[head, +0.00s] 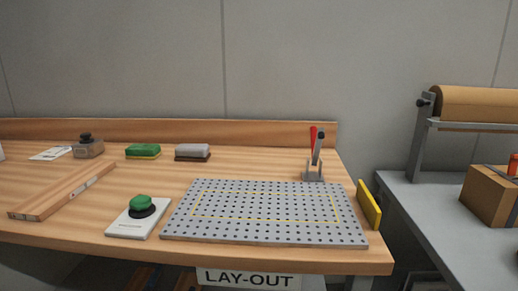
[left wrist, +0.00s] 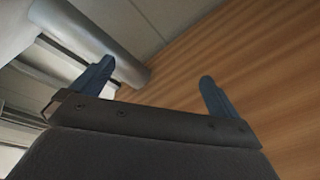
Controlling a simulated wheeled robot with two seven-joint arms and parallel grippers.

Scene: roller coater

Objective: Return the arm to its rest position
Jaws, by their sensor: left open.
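My left gripper (left wrist: 156,72) shows in the left wrist view. Its two dark blue fingers are spread wide apart with nothing between them. A wood-grained surface fills the right side of that view behind the fingers, and I cannot tell how far off it is. I cannot make out either arm or gripper clearly in the head view. My right gripper is in neither view.
A wooden bench (head: 270,258) carries a perforated plate (head: 265,215), a toggle clamp (head: 314,165), a green button on a white base (head: 125,230), a wooden straightedge (head: 62,190), a green sponge (head: 142,151) and a grey block (head: 192,152). A grey table (head: 420,205) with a cardboard box (head: 490,195) stands right.

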